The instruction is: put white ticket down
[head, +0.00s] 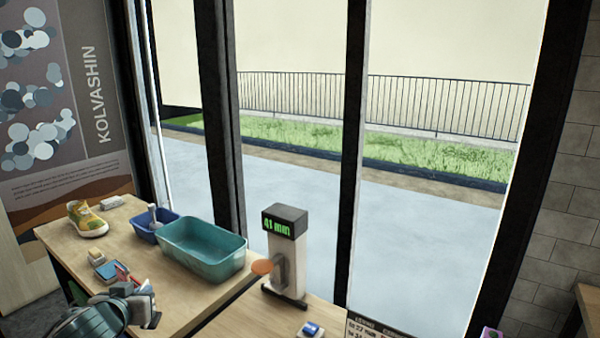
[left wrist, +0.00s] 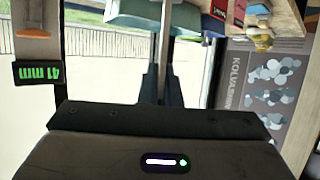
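My left gripper (head: 143,290) is low at the left in the head view, over or beside the front of the wooden table; its fingertips are hard to make out there. In the left wrist view its dark fingers (left wrist: 163,85) stand close together on a thin pale strip (left wrist: 163,35). The strip is seen nearly edge-on and sticks out past the fingertips, in front of the teal basin. It looks like the white ticket, though its face is hidden. I cannot pick the ticket out in the head view. My right gripper is in neither view.
The table (head: 180,290) holds a yellow sneaker (head: 86,219), a blue bin (head: 153,224), a teal basin (head: 215,262) and a small blue pad (head: 108,270). A gauge reading 41 mm (head: 284,250) stands right of the basin. A blue-and-white block (head: 311,330) lies in front of it.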

